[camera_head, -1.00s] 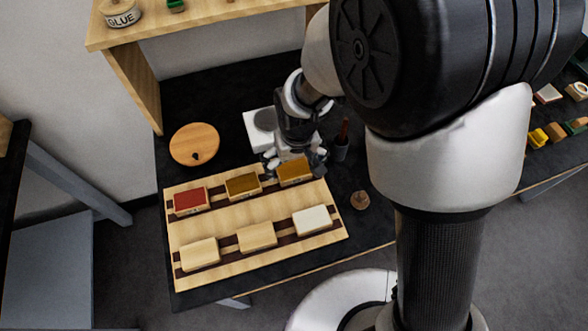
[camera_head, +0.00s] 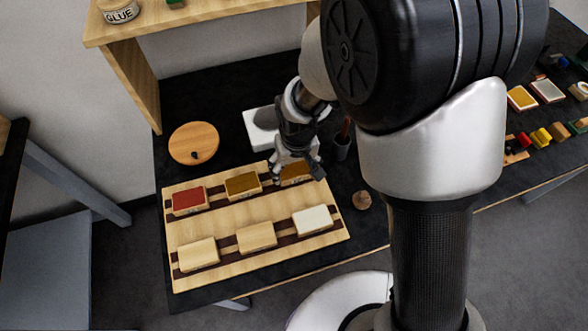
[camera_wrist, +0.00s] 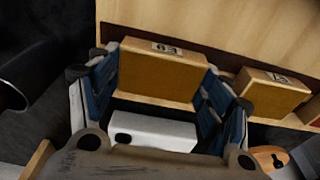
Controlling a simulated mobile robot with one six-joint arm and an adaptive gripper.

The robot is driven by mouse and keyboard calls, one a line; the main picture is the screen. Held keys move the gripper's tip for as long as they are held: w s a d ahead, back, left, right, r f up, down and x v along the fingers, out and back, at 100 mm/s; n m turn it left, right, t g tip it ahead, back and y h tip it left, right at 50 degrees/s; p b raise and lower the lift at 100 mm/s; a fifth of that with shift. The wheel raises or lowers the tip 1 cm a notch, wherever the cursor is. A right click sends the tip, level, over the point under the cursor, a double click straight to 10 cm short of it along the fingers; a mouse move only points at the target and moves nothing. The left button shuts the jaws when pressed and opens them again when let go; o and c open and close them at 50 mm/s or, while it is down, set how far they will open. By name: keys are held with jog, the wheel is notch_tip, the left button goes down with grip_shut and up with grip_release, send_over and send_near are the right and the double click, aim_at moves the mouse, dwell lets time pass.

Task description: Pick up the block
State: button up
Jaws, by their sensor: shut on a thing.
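The block in my gripper is pale wood with an ochre-brown face, seen in the wrist view (camera_wrist: 158,76) with a small printed label on its edge. In the head view the same block (camera_head: 291,173) is at the back right of the wooden board (camera_head: 215,222), partly hidden by my gripper (camera_head: 298,170). The blue finger pads close on both its sides, and my gripper is shut on it. I cannot tell whether it is clear of the board.
An ochre block (camera_head: 242,185) and a red block (camera_head: 188,200) sit left in the same row. A white-faced block (camera_head: 312,220) and two plain blocks sit in front. A round wooden lid (camera_head: 194,143), dark cup (camera_head: 341,147) and white box (camera_head: 258,128) stand nearby.

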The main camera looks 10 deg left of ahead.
jog(key=shift+c, duration=1)
jog(key=shift+r, duration=0.15)
